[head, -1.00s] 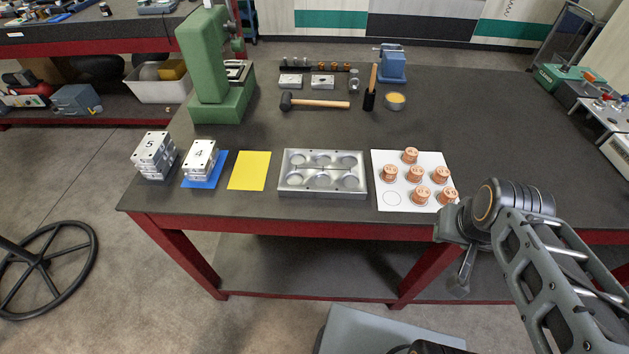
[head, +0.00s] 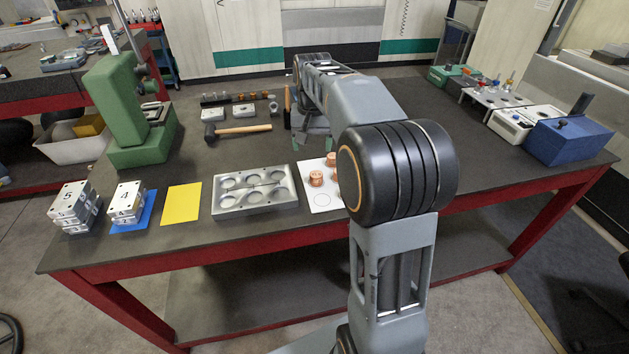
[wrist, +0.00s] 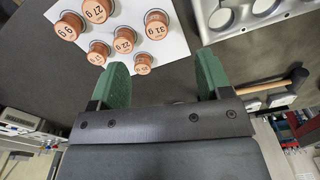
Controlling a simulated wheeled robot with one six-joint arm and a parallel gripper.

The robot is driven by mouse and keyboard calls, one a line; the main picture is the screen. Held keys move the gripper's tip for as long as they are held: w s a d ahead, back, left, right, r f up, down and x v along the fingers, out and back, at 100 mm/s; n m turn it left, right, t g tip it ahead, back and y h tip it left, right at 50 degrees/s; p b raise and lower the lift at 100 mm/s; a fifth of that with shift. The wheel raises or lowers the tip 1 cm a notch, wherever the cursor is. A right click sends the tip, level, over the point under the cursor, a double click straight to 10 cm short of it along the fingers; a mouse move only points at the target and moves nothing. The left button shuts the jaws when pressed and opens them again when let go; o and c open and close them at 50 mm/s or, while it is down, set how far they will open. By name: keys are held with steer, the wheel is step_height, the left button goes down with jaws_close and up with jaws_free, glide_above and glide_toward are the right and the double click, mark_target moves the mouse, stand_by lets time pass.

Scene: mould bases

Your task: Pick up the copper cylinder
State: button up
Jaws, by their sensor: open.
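Several copper cylinders with numbers on top stand on a white sheet (wrist: 185,50). In the wrist view they include one marked 27 (wrist: 97,10), one marked 31 (wrist: 157,24), one marked 23 (wrist: 124,40) and one that reads 99 or 66 (wrist: 69,26). Two smaller ones (wrist: 98,53) (wrist: 143,64) are hard to read. My gripper (wrist: 162,68) is open and empty, its green fingers near the sheet's edge, with no cylinder between them. In the head view my arm hides most of the sheet; one cylinder (head: 316,179) shows clearly.
A metal mould base (head: 255,192) with round pockets lies left of the sheet. Further left are a yellow sheet (head: 181,204), a blue sheet (head: 148,208) and metal block stacks.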

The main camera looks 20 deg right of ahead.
steer(key=w+d+f, duration=0.1)
steer(key=w+d, duration=0.1)
glide_above(316, 174)
steer(key=shift+m, duration=0.4)
steer(key=f, duration=0.6)
steer(key=shift+s+a+f+b, duration=0.1)
steer(key=shift+a+f+b, duration=0.15)
steer(key=shift+f+b, duration=0.15)
steer(key=shift+d+f, duration=0.15)
steer(key=shift+f, duration=1.5)
steer(key=shift+d+f, duration=0.15)
steer(key=shift+f, duration=1.5)
steer(key=c, duration=1.2)
